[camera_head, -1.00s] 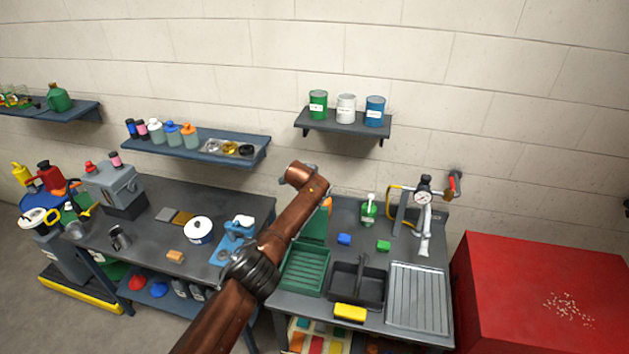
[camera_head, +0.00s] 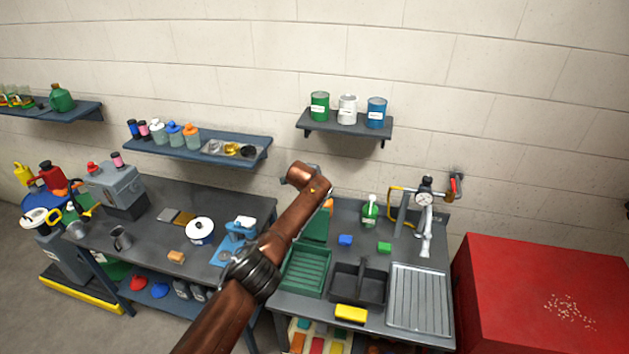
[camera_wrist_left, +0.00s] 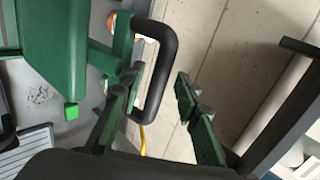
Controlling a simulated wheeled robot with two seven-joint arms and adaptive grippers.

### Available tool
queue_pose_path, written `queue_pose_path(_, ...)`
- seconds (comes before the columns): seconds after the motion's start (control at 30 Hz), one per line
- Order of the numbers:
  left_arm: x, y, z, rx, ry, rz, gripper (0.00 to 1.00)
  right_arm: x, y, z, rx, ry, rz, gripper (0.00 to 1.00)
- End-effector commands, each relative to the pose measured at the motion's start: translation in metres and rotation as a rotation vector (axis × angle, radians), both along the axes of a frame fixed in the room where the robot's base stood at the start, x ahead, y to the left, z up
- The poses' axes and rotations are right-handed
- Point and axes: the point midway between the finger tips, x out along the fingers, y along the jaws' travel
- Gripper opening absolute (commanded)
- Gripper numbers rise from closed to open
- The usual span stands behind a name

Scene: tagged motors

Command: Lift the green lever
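In the left wrist view, a green lever (camera_wrist_left: 121,40) carries a black loop handle (camera_wrist_left: 166,62) beside a larger green body (camera_wrist_left: 55,50). My left gripper (camera_wrist_left: 157,80) is open, with one finger on each side of the handle's long bar. The right finger stands clear of the bar; I cannot tell whether the left finger touches it. In the head view, a green upright part (camera_head: 314,228) shows partly behind my left arm, on the sink bench. My right gripper is in neither view.
The sink bench holds a green rack (camera_head: 305,270), a dark basin (camera_head: 357,287), a yellow sponge (camera_head: 351,313), a green bottle (camera_head: 370,212) and a gauge with a tap (camera_head: 425,190). A shelf (camera_head: 345,124) with cans hangs above. A red box (camera_head: 540,270) stands right.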

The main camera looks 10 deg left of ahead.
Motion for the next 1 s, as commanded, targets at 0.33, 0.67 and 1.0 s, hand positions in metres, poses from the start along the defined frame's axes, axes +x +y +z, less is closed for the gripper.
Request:
queue_pose_path(0.33,-0.013,0.001,0.009,-0.003,0.001,-0.004,0.3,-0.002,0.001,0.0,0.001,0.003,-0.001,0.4)
queue_pose_path(0.67,-0.038,0.006,0.034,-0.001,-0.004,0.001,0.3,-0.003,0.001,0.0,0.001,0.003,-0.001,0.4)
queue_pose_path(1.0,-0.073,0.01,0.067,-0.001,-0.005,0.001,0.3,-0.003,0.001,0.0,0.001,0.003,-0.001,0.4)
